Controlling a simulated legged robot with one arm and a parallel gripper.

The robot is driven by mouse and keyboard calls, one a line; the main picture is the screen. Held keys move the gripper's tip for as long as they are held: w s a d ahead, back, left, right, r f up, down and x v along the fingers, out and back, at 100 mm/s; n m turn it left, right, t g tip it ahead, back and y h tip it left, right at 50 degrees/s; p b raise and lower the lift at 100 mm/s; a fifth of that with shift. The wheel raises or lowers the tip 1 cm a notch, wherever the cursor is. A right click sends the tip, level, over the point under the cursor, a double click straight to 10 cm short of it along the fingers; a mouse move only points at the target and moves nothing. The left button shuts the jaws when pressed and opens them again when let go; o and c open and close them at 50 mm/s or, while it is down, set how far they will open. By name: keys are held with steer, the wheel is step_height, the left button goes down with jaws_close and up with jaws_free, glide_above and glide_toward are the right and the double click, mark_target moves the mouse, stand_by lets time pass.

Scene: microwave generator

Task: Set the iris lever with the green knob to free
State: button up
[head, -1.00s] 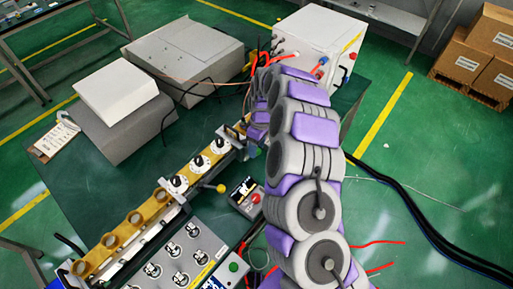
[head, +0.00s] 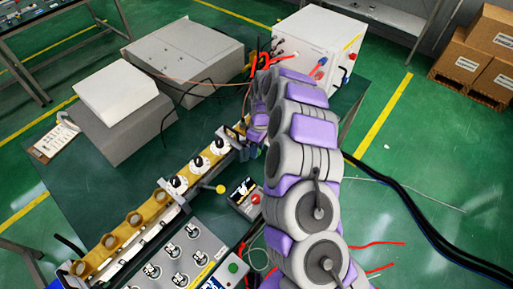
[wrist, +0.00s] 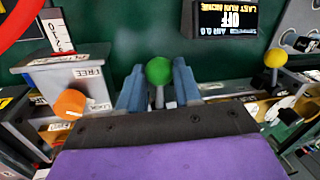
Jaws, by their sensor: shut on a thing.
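The green knob (wrist: 159,70) shows in the wrist view on top of a short grey lever stem. My gripper (wrist: 159,88) has its two blue-grey fingers on either side of this stem, just below the knob, and is shut on the lever. The lower stem and its pivot are hidden behind my wrist. A small plate reading FREE (wrist: 88,73) stands to the left, beside an orange knob (wrist: 70,104). In the head view my arm hides the gripper and the green knob.
A yellow knob (wrist: 275,57) stands to the right in the wrist view; a yellow knob (head: 220,188) also shows in the head view.

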steer(key=shift+w, duration=0.1)
jaws_close()
steer(key=shift+w+d+f+n+b, duration=0.15)
steer(key=shift+w+d+n+b, duration=0.15)
steer(key=shift+n+b, duration=0.55)
steer(key=shift+w+r+n+h+p, duration=0.1)
steer(key=shift+w+n+h+p, duration=0.25)
steer(key=shift+w+n, duration=0.95)
steer(key=shift+w+r+n+h+p, duration=0.1)
steer(key=shift+w+n+h+p, duration=0.3)
steer(key=shift+n, duration=1.75)
steer(key=shift+w+n+h+p, duration=0.3)
steer(key=shift+w+n, duration=0.6)
steer(key=shift+n, duration=0.8)
steer(key=o, duration=1)
jaws_free()
steer(key=shift+w+a, duration=0.1)
steer(key=shift+o, duration=0.4)
